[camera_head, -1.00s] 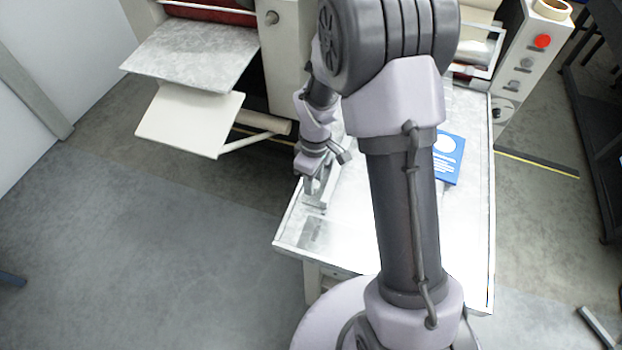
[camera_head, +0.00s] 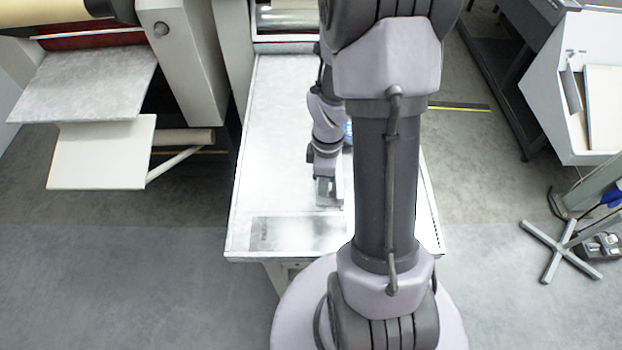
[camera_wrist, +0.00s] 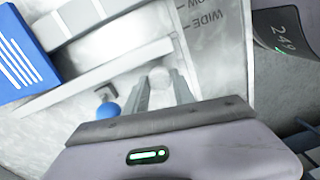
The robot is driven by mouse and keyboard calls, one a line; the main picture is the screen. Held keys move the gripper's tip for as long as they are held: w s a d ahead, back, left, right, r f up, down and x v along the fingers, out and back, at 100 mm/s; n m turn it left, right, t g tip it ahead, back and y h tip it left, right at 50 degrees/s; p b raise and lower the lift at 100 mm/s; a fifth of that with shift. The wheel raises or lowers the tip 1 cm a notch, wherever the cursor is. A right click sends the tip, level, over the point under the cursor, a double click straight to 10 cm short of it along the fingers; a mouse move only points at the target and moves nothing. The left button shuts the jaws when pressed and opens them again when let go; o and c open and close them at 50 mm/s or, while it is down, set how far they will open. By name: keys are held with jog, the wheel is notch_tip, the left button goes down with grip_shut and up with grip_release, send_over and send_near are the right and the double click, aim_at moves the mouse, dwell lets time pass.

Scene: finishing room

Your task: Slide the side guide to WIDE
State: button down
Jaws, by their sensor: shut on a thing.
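My gripper (camera_head: 329,203) is low over the pale feed table, at the far side of a grey plate. In the wrist view my gripper (camera_wrist: 160,90) is shut on a small pale knob (camera_wrist: 160,74) between its fingers. A long white bar, seemingly the side guide (camera_wrist: 75,83), runs diagonally just beyond the fingers. Whether the knob belongs to it is not clear. A blue ball knob (camera_wrist: 108,111) on a dark bracket is left of the fingers. The scale (camera_wrist: 208,40) reads WIDE, with a partly cut-off label ending in OW above it. In the head view my arm hides most of the guide.
The feed table (camera_head: 275,100) has a raised rim, with the grey plate (camera_head: 298,234) near its front edge. A blue booklet (camera_wrist: 22,60) lies left in the wrist view. A machine with a protruding tray (camera_head: 100,152) stands left. Floor is clear at front left.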

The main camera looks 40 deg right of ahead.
dwell(0.3)
jog(key=c, duration=1.1)
grip_release()
jog(key=shift+o, duration=0.2)
notch_tip(320, 180, up, 17)
jog(key=p, duration=0.4)
jog(key=shift+w+d+r+p, duration=0.2)
jog(key=shift+d+p, duration=0.1)
jog(key=shift+d, duration=0.05)
